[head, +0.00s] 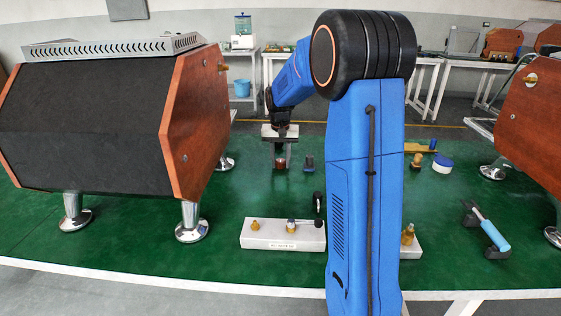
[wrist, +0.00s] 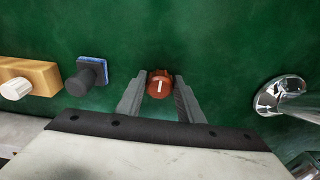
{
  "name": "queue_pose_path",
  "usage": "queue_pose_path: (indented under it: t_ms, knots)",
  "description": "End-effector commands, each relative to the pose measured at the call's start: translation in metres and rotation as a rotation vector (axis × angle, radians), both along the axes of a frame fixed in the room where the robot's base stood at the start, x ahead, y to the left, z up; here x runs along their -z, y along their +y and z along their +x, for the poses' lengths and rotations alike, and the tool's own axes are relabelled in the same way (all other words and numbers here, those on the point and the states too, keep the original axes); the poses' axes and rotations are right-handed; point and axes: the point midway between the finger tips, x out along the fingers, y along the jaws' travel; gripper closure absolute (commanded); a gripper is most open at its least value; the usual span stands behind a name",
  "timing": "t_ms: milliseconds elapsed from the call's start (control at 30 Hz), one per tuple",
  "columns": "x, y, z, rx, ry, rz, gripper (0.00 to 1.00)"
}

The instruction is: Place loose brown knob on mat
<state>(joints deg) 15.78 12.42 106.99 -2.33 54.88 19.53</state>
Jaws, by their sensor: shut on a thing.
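The brown knob (wrist: 160,84) is between the two fingers of my gripper (wrist: 160,97) in the wrist view, with a pale mark on its face. The fingers are shut on it. In the head view my gripper (head: 281,160) is behind the white block, low over the green mat (head: 225,205), and the knob (head: 281,163) shows small and dark at the fingertips. I cannot tell whether the knob touches the mat. The green mat (wrist: 215,45) fills the background of the wrist view.
A dark knob on a blue base (wrist: 88,76) and a wooden block with a white knob (wrist: 28,82) are to the left in the wrist view. A chrome machine foot (wrist: 280,95) is at right. In the head view, a white block with fittings (head: 283,236) stands in front.

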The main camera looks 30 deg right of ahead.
Motion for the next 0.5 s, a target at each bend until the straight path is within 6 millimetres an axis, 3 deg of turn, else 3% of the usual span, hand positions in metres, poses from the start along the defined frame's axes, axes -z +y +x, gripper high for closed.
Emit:
queue_pose_path:
  t_ms: [300,333,400,500]
  knots:
    - [0.0018,0.0,0.0,0.0,0.0,0.0,0.98]
    - [0.0015,0.0,0.0,0.0,-0.001,-0.001,0.59]
    - [0.0013,0.0,0.0,0.0,-0.001,-0.001,0.48]
    - [0.0013,0.0,0.0,0.0,-0.001,-0.001,0.48]
